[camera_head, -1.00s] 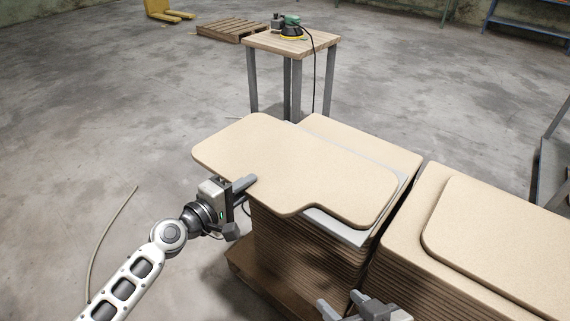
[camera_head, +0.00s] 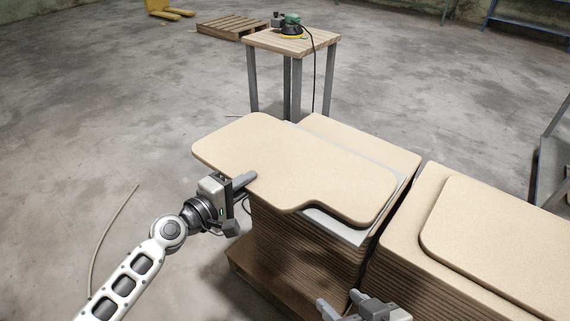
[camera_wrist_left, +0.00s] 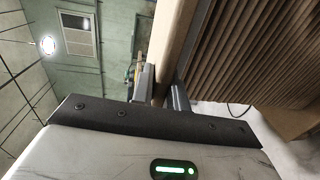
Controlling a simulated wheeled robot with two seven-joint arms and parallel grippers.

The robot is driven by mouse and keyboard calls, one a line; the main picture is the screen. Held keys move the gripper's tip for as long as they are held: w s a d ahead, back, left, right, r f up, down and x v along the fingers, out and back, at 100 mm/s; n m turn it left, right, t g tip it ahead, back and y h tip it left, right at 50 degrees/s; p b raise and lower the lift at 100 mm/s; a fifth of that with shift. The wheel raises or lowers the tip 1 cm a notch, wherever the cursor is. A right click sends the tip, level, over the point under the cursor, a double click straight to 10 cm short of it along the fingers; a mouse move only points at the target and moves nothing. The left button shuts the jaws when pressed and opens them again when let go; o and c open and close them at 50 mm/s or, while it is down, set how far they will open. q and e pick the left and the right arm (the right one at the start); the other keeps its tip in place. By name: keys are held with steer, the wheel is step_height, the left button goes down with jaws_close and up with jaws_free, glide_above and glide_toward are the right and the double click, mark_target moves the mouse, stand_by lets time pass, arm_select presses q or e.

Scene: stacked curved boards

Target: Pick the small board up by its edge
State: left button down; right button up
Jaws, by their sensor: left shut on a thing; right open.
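The small board (camera_head: 290,165) is a tan, curved-edged panel lying on top of the left stack, with its left part sticking out past the stack. My left gripper (camera_head: 242,182) is shut on the near left edge of the small board, one finger above and one below. In the left wrist view the board's edge (camera_wrist_left: 175,40) runs between the two fingers (camera_wrist_left: 163,88). My right gripper (camera_head: 340,304) is open and empty at the bottom of the head view, near the front of the stacks.
A grey-white sheet (camera_head: 338,226) lies under the small board on the left stack (camera_head: 300,250). A second stack with another board (camera_head: 500,235) stands at the right. A small table (camera_head: 265,42) with a green sander (camera_head: 291,26) stands behind. Open floor lies left.

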arm_select(q)
steer(key=shift+s+r+p, duration=0.1)
steer(key=shift+r+p, duration=0.7)
steer(key=shift+p, duration=0.1)
steer(key=shift+r+p, duration=1.35)
steer(key=shift+r, duration=0.4)
